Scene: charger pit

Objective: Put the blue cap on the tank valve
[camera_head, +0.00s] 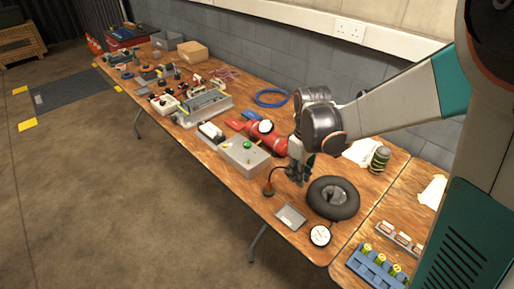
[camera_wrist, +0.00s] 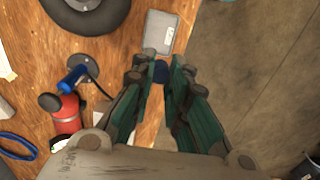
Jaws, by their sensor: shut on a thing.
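My gripper (camera_head: 299,178) hangs over the table just left of the tyre in the head view. In the wrist view my gripper (camera_wrist: 160,78) is shut on a small dark blue piece, the blue cap (camera_wrist: 160,72), which shows between the fingertips. The cap cannot be made out in the head view. A red tank (camera_head: 268,139) lies behind and left of my gripper. In the wrist view a red body (camera_wrist: 67,117) with a dark round end (camera_wrist: 49,102) is left of the fingers, apart from them. I cannot tell which part is the valve.
A black tyre (camera_head: 347,198), a grey tray (camera_head: 291,217) and a white-faced gauge (camera_head: 320,236) are nearby. A blue-handled piece with a round metal plate (camera_wrist: 88,66) stands left of the fingers. A grey box (camera_head: 244,157) with a green button is to the left.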

